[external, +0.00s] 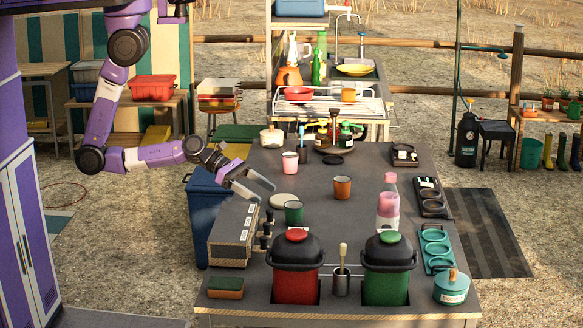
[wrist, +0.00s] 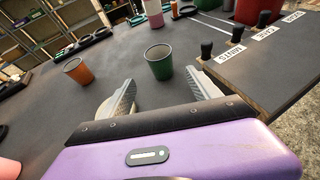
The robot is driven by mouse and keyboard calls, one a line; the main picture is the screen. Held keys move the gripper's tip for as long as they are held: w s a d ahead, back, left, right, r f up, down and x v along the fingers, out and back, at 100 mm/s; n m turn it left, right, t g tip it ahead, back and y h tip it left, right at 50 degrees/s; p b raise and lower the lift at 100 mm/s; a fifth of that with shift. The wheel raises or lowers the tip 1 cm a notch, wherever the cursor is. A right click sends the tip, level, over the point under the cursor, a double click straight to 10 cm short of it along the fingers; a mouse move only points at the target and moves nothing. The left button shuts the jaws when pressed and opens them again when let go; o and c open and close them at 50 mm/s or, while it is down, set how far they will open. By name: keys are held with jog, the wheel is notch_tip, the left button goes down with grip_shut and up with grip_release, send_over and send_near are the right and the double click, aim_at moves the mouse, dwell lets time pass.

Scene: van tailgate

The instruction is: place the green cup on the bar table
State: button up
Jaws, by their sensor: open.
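The green cup (external: 294,212) stands upright on the dark grey bar table (external: 330,235), just right of the box with black knobs. It also shows in the wrist view (wrist: 159,61), beyond the fingertips and roughly centred between them. My gripper (external: 263,190) is open and empty, above the table's left side, to the left of and behind the cup in the external view. In the wrist view my gripper (wrist: 165,92) has both fingers apart with nothing between them. A round beige disc (external: 283,201) lies behind the cup, partly under the left finger in the wrist view.
An orange cup (external: 342,187) stands right of the green cup, and a pink cup (external: 290,164) stands farther back. The knob box (external: 233,237) is at the left edge. A red bin (external: 296,270) and green bin (external: 388,270) stand in front. The table centre is clear.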

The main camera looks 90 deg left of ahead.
jog(key=s+m, duration=0.1)
jog(key=s, duration=0.1)
jog(key=s+a+f+m+y, duration=0.1)
jog(key=m, duration=0.1)
jog(key=s+m, duration=0.2)
jog(key=shift+s+a+f+y, duration=0.3)
jog(key=shift+a+f+y, duration=0.05)
jog(key=shift+a+y, duration=0.05)
jog(key=s+a+r+m+t+y, duration=0.1)
jog(key=s+r+m, duration=0.5)
jog(key=s+m, duration=0.3)
jog(key=s+a+r+m+t+y, duration=0.1)
jog(key=s+r+m, duration=0.4)
jog(key=m, duration=1.2)
jog(key=s+y, duration=0.1)
jog(key=s, duration=0.3)
jog(key=shift+a+r, duration=0.35)
jog(key=shift+a, duration=0.05)
